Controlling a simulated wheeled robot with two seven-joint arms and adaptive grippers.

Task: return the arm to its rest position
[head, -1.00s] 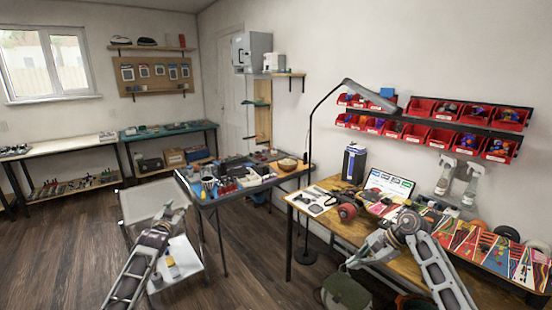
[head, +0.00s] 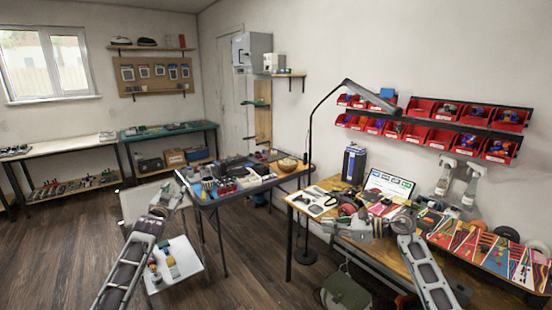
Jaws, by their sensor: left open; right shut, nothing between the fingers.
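My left arm comes in from the lower left. Its gripper (head: 176,194) is open and empty, over the white cart by the dark table. My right arm comes in from the lower right, bends, and points left across the front of the wooden workbench (head: 385,258). Its gripper (head: 330,229) is shut with nothing in it, near the bench's left front edge. Its fingertips are small and hard to make out. Whether it touches the bench cannot be told. The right forearm hides part of the bench top.
Colourful boards (head: 480,245) cover the bench's right side. A black lamp (head: 312,170) stands at its left end. The dark table (head: 235,193) holds trays and tools. A white cart (head: 178,262) carries small bottles. Open wooden floor lies to the left.

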